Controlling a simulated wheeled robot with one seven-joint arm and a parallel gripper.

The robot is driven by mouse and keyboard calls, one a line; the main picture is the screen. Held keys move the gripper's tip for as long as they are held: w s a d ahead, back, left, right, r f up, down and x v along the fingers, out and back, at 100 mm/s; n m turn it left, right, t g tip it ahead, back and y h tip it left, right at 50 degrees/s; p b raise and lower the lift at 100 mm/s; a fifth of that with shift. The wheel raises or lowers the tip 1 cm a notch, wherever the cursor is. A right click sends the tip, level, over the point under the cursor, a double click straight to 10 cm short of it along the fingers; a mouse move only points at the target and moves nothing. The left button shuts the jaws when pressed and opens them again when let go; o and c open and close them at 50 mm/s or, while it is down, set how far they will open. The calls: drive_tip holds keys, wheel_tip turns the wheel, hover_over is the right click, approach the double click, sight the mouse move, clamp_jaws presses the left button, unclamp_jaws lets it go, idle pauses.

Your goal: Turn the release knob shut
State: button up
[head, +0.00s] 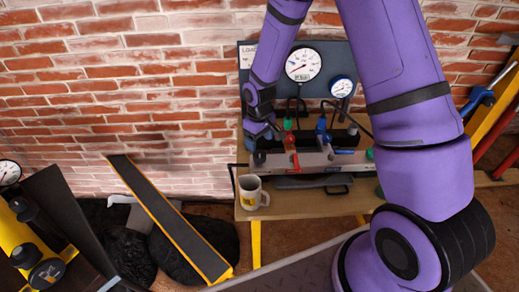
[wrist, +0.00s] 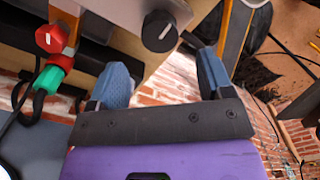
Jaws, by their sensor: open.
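A round black knob (wrist: 160,30) with a white pointer line is on the end of a light grey body in the wrist view. It looks like the release knob; it also shows at the left end of the bench unit in the head view (head: 259,157). My gripper (wrist: 165,77) is open, with its two blue fingertips apart and nothing between them. The knob appears just beyond the fingertips, between them in the picture, and I see no contact. In the head view my gripper (head: 262,131) is just above the knob, partly hidden by my wrist.
A red knob (wrist: 51,38) with a green coupling sits left in the wrist view. In the head view, gauges (head: 303,64) stand behind the unit on a grey-blue panel. A white mug (head: 250,193) stands on the wooden bench (head: 300,207) close below the knob. Hoses loop behind.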

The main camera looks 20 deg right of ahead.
drive_tip(key=shift+r, duration=2.05)
wheel_tip(320, 180, up, 14)
drive_tip(key=m+t, duration=0.1)
drive_tip(key=t, duration=0.1)
hover_over(260, 153)
drive_tip(key=s+d, duration=0.3)
drive_tip(key=s, duration=0.1)
drive_tip(key=s+d+r+m, duration=0.1)
drive_tip(key=s+r+m, duration=0.1)
drive_tip(key=s+r, duration=0.6)
drive_tip(key=s+d+r+m+t, duration=0.1)
drive_tip(key=s+r, duration=0.4)
drive_tip(key=s, duration=0.3)
drive_tip(key=s+d+r+m+t, duration=0.1)
drive_tip(key=s+r+t, duration=0.1)
drive_tip(key=s+r, duration=0.3)
drive_tip(key=s, duration=0.4)
drive_tip(key=shift+s+d+r, duration=0.3)
drive_tip(key=shift+r, duration=0.1)
